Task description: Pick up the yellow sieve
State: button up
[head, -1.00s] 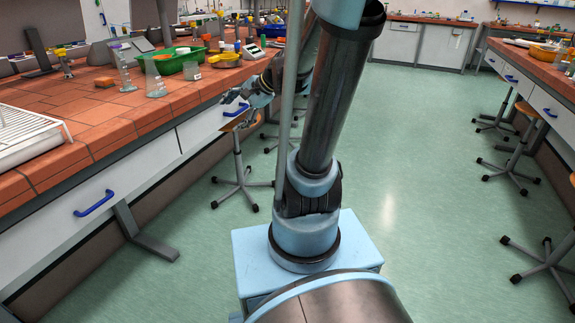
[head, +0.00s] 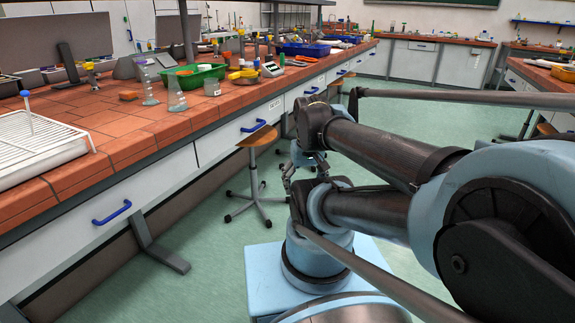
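A small shallow yellow item that looks like the yellow sieve (head: 243,76) lies on the tiled bench (head: 120,125), just right of the green tray (head: 196,78). It is small in the head view, and its mesh and handle cannot be made out. My gripper (head: 304,172) is partly hidden by my arm links. It hangs low over the aisle in front of the bench, below the bench top and well apart from the yellow item. Its fingers are too small and covered to tell whether they are open or shut.
Glass flasks (head: 177,96) stand in front of the green tray. A scale (head: 271,68) stands right of the yellow item. A white rack (head: 40,150) is at the near left. A stool (head: 257,138) stands by the bench front.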

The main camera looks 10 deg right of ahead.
aim_at(243, 74)
jog(key=z, duration=0.05)
jog(key=k, duration=1.25)
jog(key=z, duration=0.35)
jog(key=i, duration=1.7)
jog(key=u, duration=0.4)
